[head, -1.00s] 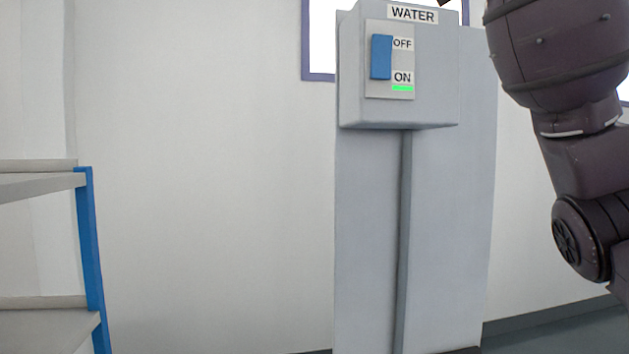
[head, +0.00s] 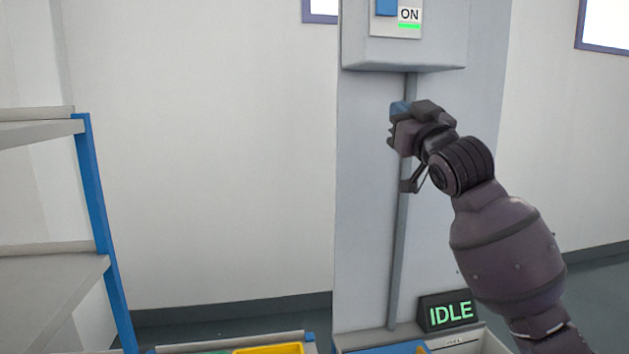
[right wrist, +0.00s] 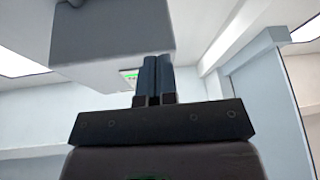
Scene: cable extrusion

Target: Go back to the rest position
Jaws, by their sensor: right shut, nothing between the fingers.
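My right gripper (head: 397,112) is in front of the grey panel, below the water switch box (head: 405,50) in the head view. In the right wrist view its two blue-grey fingers (right wrist: 153,76) are together with nothing between them. The box (right wrist: 112,38) shows above and behind the fingertips there. My left gripper is not in view.
A grey shelf with a blue post (head: 103,225) stands at the left. A yellow item (head: 268,349) and a blue surface show at the bottom edge. The wall between shelf and panel is bare.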

